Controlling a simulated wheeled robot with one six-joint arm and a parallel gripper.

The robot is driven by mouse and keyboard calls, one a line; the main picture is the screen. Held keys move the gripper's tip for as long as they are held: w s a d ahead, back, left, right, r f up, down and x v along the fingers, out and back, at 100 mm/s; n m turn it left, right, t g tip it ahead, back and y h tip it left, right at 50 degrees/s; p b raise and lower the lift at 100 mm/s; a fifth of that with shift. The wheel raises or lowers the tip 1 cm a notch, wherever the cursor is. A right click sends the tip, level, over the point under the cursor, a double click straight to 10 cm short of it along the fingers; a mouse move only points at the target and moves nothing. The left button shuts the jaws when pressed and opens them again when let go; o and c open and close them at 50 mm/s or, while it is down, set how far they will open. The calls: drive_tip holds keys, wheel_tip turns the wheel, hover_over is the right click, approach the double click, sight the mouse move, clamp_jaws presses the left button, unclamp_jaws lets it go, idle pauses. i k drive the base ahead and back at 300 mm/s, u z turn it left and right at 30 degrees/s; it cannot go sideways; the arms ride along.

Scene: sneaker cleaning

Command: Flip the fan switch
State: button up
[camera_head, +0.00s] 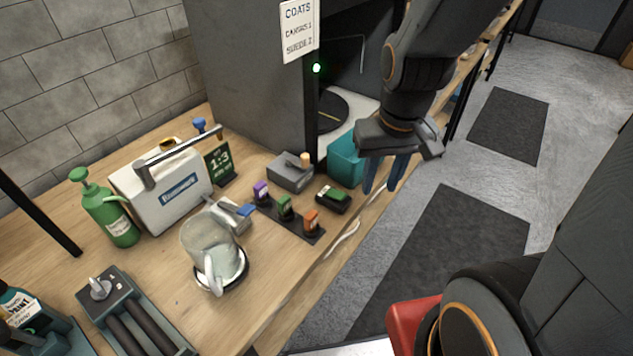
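No switch in view has a readable fan label. A grey box (290,172) with a tan-tipped lever stands on the bench in front of the dark cabinet; it may be the fan switch, but I cannot tell. A small black box with a green top (333,198) lies to its right. My gripper (381,184) points down at the bench's right edge, right of the teal bin (346,160). Its two blue fingers are apart with nothing seen between them. It is clear of both boxes.
The dark cabinet (240,75) has a lit green light (316,68) and a "COATS" sign (299,28).

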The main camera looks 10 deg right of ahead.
sight(335, 195)
drive_tip(key=u, duration=0.85)
drive_tip(key=k, duration=0.95)
drive_tip(key=z, duration=0.95)
drive_tip(key=i, duration=1)
drive_tip(key=z, duration=0.05)
